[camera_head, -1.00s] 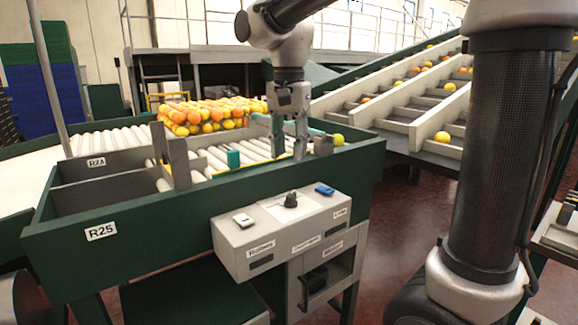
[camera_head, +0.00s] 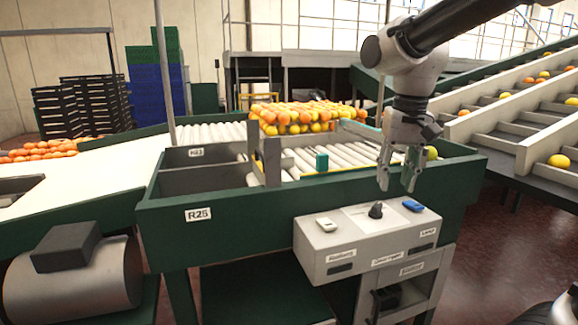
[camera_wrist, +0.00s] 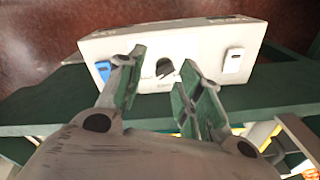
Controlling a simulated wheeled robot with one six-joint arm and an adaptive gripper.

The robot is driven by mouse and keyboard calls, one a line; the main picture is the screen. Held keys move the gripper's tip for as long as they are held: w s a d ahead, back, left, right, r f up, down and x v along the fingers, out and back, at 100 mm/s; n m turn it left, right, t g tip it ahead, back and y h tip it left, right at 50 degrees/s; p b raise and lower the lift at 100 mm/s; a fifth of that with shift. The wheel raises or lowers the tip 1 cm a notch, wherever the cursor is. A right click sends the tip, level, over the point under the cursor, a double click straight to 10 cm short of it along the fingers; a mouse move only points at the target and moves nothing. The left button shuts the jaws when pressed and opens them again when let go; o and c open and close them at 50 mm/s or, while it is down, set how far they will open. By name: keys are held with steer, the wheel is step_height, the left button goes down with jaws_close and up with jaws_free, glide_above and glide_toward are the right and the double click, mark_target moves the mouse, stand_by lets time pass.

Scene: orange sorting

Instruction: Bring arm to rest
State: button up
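My arm reaches in from the upper right of the head view. My gripper (camera_head: 398,184) points down, its fingers apart with nothing between them. It hangs above and behind the control box (camera_head: 318,238), near the front wall of the green sorting bench (camera_head: 240,222). In the wrist view the two green-padded fingers (camera_wrist: 155,92) are spread. Beyond them are the control box's black knob (camera_wrist: 165,67), blue switch (camera_wrist: 104,70) and white switch (camera_wrist: 234,60). No contact with the box shows.
A heap of oranges (camera_head: 300,116) lies behind the rollers (camera_head: 345,153). A yellowish-green fruit (camera_head: 432,153) is beside my gripper. A sloped conveyor (camera_head: 500,125) rises at right. Crates (camera_head: 150,90) stand at back left.

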steer(key=s+d+f+n+t, duration=0.1)
steer(key=s+d+f+t, duration=0.1)
steer(key=s+d, duration=1.1)
steer(key=shift+s+d+t, duration=0.15)
steer(key=shift+s+t, duration=0.65)
steer(key=shift+s, duration=0.4)
